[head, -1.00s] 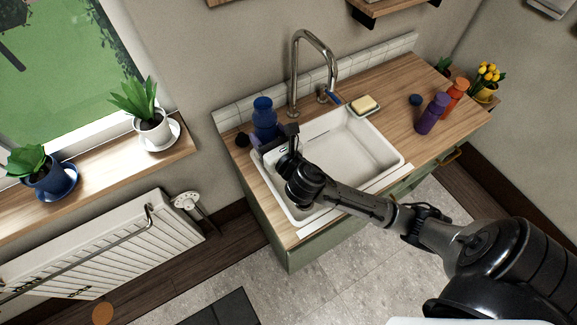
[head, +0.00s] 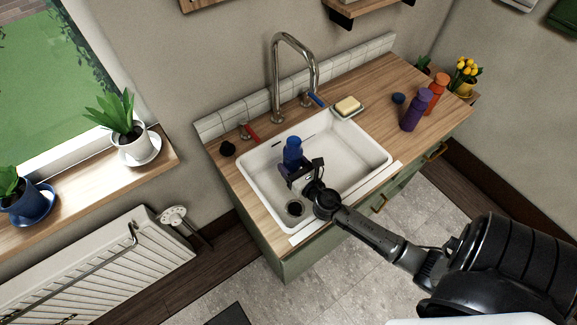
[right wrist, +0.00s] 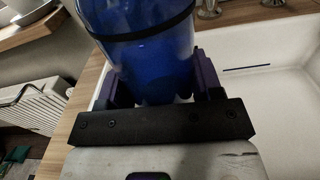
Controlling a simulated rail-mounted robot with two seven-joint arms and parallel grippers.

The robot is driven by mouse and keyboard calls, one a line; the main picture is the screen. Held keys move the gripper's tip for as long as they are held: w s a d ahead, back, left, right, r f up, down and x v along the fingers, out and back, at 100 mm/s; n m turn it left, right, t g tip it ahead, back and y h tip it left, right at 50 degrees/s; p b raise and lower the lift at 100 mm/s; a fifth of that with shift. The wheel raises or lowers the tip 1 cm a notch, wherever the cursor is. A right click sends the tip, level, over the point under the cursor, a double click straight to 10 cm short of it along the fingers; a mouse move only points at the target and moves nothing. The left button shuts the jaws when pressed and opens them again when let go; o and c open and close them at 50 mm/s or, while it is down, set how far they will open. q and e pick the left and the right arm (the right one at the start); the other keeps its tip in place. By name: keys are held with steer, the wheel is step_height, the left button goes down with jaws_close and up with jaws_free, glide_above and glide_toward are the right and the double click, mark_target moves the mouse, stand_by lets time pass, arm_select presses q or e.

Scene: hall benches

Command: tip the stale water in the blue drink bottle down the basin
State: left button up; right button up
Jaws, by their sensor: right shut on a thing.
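The blue drink bottle (head: 292,150) stands about upright in my right gripper (head: 296,174), over the left part of the white basin (head: 360,152). The gripper is shut around its body. In the right wrist view the translucent blue bottle (right wrist: 150,60) sits between the two purple fingers of the gripper (right wrist: 155,85), with a dark band around it. Its mouth and the water are not clearly seen. The basin's drain (head: 295,209) shows below and in front of the bottle. My left gripper is not in view.
A soap dish (head: 348,113), purple bottle (head: 415,110) and orange bottle (head: 437,93) are to the right. A dark cap (head: 227,148) lies left.

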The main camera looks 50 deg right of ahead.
mark_target(300, 160)
steer(key=d+m, duration=0.1)
steer(key=m, duration=0.1)
steer(key=d+m+b, duration=0.1)
steer(key=m, duration=0.1)
steer(key=shift+s+d+r+b, duration=0.15)
steer(key=shift+s+d+b, duration=0.05)
steer(key=shift+s+b, duration=0.15)
steer(key=shift+w+a+r+m, duration=0.1)
steer(key=shift+a+r+m, duration=0.25)
steer(key=shift+m, duration=0.25)
steer(key=shift+w+a+f+m, duration=0.1)
steer(key=shift+a+f+m, duration=0.15)
steer(key=shift+f+m, duration=0.05)
steer(key=m, duration=0.1)
steer(key=a+m+b, duration=0.2)
steer(key=shift+w+a+f+m, duration=0.1)
steer(key=shift+w+f+m, duration=0.1)
steer(key=shift+w+m, duration=0.1)
steer(key=m+b, duration=0.1)
steer(key=a+m+b, duration=0.1)
steer(key=shift+w+m, duration=0.1)
steer(key=shift+m, duration=0.3)
steer(key=shift+a+r+m+b, duration=0.2)
steer(key=shift+m+b, duration=0.4)
steer(key=shift+m, duration=0.2)
steer(key=shift+r+m+p, duration=0.35)
steer(key=shift+m+p, duration=0.05)
steer(key=shift+p, duration=0.35)
steer(key=shift+f, duration=0.25)
